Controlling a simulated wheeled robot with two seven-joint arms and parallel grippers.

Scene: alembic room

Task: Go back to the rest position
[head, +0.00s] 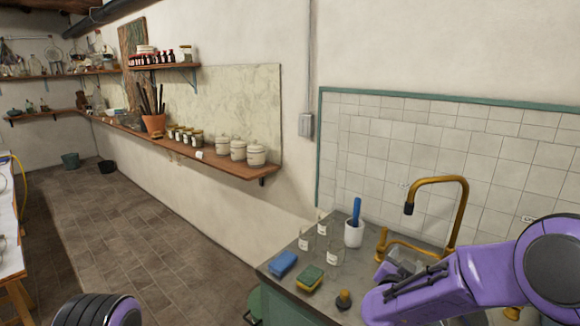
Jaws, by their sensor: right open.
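My right arm comes in from the right edge over the sink counter (275,275). Its purple links reach left, and my right gripper (415,281) shows dark narrow parts in front of the sink. It is open, and I see nothing held in it. Its exact fingertips are hard to make out. Of my left arm only a black ribbed and purple part shows at the bottom left edge; the left gripper is out of view.
Near my right arm stand a brass faucet (456,215), a white cup with a blue-handled tool (354,233), glass bottles (306,243), a blue sponge (283,263) and a green-yellow sponge (309,278). A wall shelf (215,165) holds jars.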

